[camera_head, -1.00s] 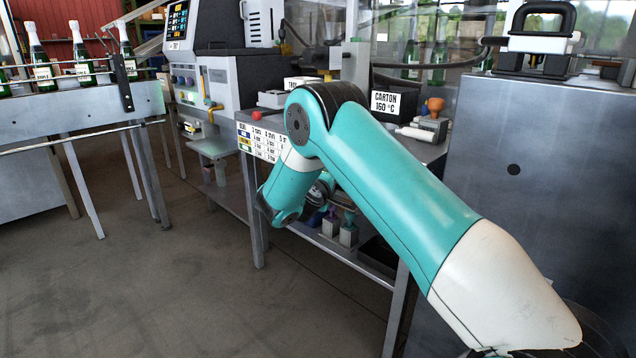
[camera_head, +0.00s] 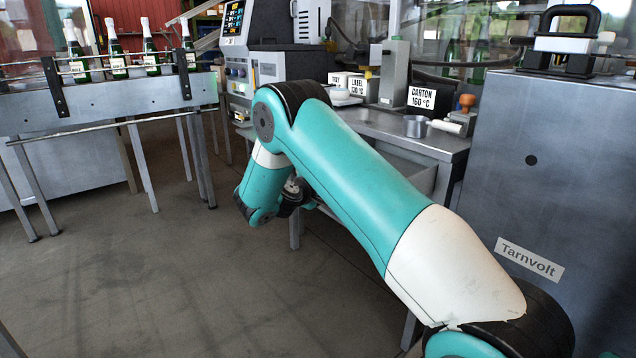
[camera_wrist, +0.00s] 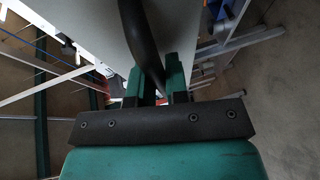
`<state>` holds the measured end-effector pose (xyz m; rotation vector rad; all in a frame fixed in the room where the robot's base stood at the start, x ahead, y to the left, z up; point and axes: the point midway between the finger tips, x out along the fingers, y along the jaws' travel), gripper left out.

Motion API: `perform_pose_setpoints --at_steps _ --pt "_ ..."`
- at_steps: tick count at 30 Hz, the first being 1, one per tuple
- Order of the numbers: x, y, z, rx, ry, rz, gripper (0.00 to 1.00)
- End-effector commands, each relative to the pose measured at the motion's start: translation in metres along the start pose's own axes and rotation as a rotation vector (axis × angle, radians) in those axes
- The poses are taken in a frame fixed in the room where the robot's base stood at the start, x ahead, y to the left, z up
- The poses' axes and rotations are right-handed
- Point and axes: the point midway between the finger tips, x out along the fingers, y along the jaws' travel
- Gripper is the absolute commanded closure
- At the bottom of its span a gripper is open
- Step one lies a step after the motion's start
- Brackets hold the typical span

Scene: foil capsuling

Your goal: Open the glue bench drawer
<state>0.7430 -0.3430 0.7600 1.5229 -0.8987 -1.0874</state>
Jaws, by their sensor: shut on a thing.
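The glue bench (camera_head: 375,122) has a grey top and stands behind my arm in the head view. A pale panel (camera_head: 408,172) shows under its top, partly covered by my arm; I cannot tell from here how far the drawer stands out. In the wrist view, my gripper (camera_wrist: 160,82) is shut on a dark curved bar, the drawer handle (camera_wrist: 141,38). A pale grey flat face (camera_wrist: 183,28), seemingly the drawer front, lies just beyond the fingers. In the head view my gripper is mostly hidden behind the wrist, low in front of the bench.
A grey cabinet (camera_head: 560,165) stands close on the right of the bench. A carton sign (camera_head: 421,97), a metal cup (camera_head: 416,126) and an orange-knobbed tool (camera_head: 466,103) are on the bench top. A bottle conveyor (camera_head: 100,103) is at left. The floor in front is open.

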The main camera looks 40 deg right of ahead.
Motion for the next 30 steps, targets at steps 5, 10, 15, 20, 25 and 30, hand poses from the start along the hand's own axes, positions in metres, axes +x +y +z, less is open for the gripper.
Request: perform_pose_setpoints --at_steps 5,10,15,20,25,30 --pt "-0.001 0.0 -0.002 0.004 0.005 0.001 1.0" --pt "-0.001 0.0 -0.002 0.003 0.005 0.001 0.76" --pt "-0.001 0.0 -0.002 0.001 0.004 0.0 0.76" --pt "-0.006 0.0 -0.002 0.0 0.004 -0.001 0.76" --pt "-0.032 0.001 -0.003 -0.003 0.008 -0.001 0.76" --pt "-0.075 0.001 -0.003 -0.002 0.01 -0.001 0.76"
